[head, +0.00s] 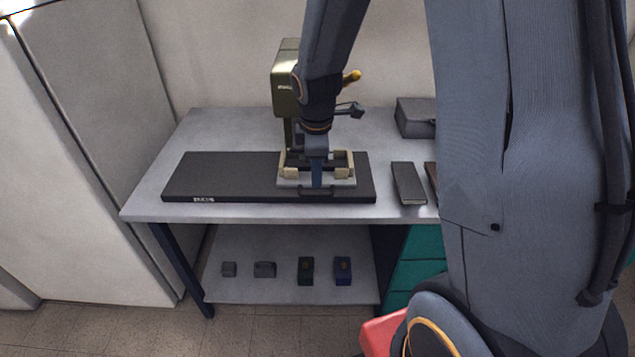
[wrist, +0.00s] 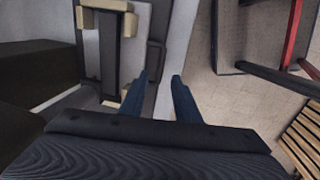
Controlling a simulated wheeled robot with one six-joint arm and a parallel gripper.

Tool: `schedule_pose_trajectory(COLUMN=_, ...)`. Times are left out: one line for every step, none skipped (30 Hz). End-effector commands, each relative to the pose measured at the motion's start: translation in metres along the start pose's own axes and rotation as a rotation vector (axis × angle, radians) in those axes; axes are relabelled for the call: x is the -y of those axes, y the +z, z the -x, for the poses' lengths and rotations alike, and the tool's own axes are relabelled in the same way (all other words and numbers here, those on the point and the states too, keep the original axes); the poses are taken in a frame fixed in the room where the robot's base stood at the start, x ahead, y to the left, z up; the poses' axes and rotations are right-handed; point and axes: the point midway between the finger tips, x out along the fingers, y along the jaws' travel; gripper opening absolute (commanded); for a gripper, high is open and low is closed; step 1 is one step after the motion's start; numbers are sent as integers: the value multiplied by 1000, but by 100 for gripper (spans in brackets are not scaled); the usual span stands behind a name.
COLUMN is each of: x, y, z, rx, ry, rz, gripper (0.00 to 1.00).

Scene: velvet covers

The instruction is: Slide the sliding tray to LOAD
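The sliding tray (head: 290,183) is a light grey plate with beige corner blocks, at the right part of a long black base (head: 225,178) on the table. A dark handle (head: 318,191) is on its front edge. A small white label (head: 203,199) is on the base's front left; its text is too small to read surely. My gripper (head: 317,184) is down at the tray's front, by the handle. In the wrist view my gripper (wrist: 162,77) has its two blue fingers apart, with the dark handle (wrist: 155,62) just ahead of them. I cannot tell whether they touch it.
An olive-green press (head: 287,75) with a yellow-tipped lever stands behind the tray. A grey box (head: 415,117) and a dark flat block (head: 408,183) are to the right. The base left of the tray is clear. Several small items sit on the lower shelf (head: 290,240).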

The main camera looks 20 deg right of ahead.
Motion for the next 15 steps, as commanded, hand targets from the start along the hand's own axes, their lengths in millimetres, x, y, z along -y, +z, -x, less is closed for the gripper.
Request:
schedule_pose_trajectory(x=1, y=0, z=-5, rx=1, ry=-3, rz=1, gripper=29)
schedule_pose_trajectory(x=1, y=0, z=-8, rx=1, ry=-4, rz=1, gripper=29)
schedule_pose_trajectory(x=1, y=1, z=-14, rx=2, ry=-5, rz=0, gripper=29)
schedule_pose_trajectory(x=2, y=1, z=-18, rx=1, ry=-5, rz=0, gripper=29)
schedule_pose_trajectory(x=2, y=1, z=-22, rx=1, ry=-5, rz=0, gripper=29)
schedule_pose_trajectory(x=2, y=1, z=-28, rx=2, ry=-6, rz=0, gripper=29)
schedule_pose_trajectory(x=1, y=1, z=-32, rx=2, ry=-4, rz=-1, gripper=29)
schedule_pose_trajectory(x=1, y=1, z=-36, rx=2, ry=-4, rz=-1, gripper=29)
schedule_pose_trajectory(x=2, y=1, z=-42, rx=2, ry=-5, rz=-2, gripper=29)
schedule_pose_trajectory(x=1, y=1, z=-46, rx=1, ry=-4, rz=-2, gripper=29)
schedule_pose_trajectory(x=2, y=1, z=-50, rx=1, ry=-4, rz=-1, gripper=29)
schedule_pose_trajectory(x=1, y=1, z=-54, rx=1, ry=-4, rz=-1, gripper=29)
schedule_pose_trajectory(x=1, y=1, z=-57, rx=1, ry=-4, rz=-2, gripper=29)
schedule_pose_trajectory(x=2, y=1, z=-61, rx=1, ry=-4, rz=-3, gripper=29)
schedule_pose_trajectory(x=1, y=1, z=-64, rx=1, ry=-3, rz=-2, gripper=29)
